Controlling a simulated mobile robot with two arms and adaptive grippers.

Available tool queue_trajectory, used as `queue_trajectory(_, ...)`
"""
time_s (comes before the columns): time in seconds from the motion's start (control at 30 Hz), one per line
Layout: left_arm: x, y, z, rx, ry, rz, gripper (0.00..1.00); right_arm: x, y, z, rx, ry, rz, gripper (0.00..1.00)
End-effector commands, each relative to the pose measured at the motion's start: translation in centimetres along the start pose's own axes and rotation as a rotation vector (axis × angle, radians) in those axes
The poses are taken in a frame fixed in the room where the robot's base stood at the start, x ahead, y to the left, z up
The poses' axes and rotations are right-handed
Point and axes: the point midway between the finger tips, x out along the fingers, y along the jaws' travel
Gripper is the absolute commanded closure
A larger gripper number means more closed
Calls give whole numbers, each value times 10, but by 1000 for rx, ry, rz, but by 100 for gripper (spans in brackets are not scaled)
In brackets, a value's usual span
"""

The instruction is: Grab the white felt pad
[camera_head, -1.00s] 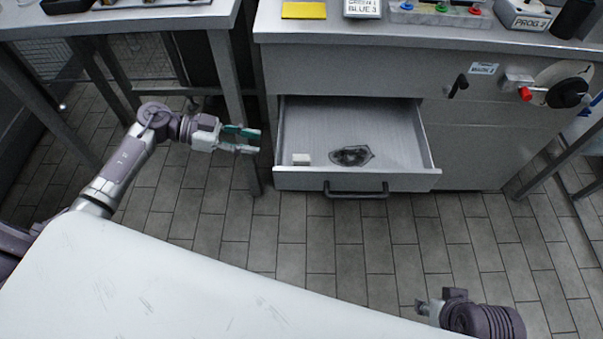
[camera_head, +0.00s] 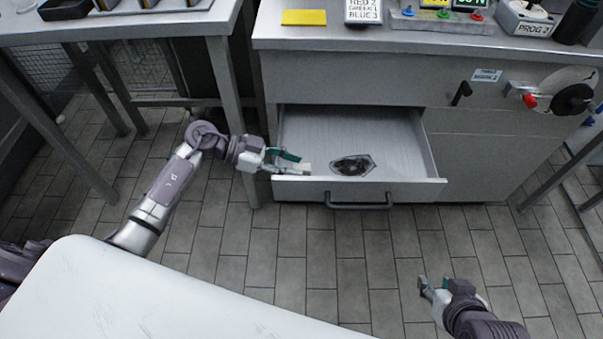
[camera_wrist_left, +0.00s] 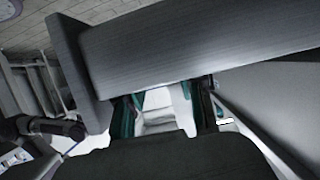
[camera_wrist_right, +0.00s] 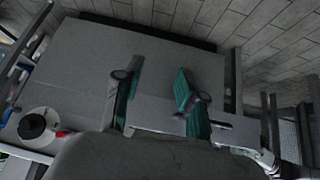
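The white felt pad (camera_head: 306,168) is a small pale block at the front left corner of the open drawer (camera_head: 395,130). My left gripper (camera_head: 288,161) reaches over the drawer's left side, with its fingertips at the pad. In the left wrist view, the fingers (camera_wrist_left: 163,108) are apart and a white shape, apparently the pad (camera_wrist_left: 158,99), shows between them; contact cannot be told. My right gripper (camera_head: 435,284) is open and empty, low over the floor at the right. Its spread fingers (camera_wrist_right: 157,95) also show in the right wrist view.
A dark, flat, irregular item (camera_head: 353,165) lies in the drawer, right of the pad. The drawer's front wall and handle (camera_head: 358,206) face me. A table leg (camera_head: 232,110) stands just left of the drawer. The cabinet top holds a yellow pad (camera_head: 304,17) and boxes.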

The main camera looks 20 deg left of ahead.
Motion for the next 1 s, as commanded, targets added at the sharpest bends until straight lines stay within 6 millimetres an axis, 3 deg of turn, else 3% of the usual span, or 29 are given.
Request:
queue_trajectory(0.23,24,0,1,0,2,0,62,6,-5,-38,-4,195,-11,60)
queue_trajectory(0.57,28,0,0,0,1,0,62,5,-6,-45,-4,227,-12,60)
queue_trajectory(0.8,28,0,0,0,1,0,100,5,-6,-45,-4,226,-12,60)
queue_trajectory(1.0,28,0,0,0,1,0,100,5,-5,-45,-4,226,-11,60)
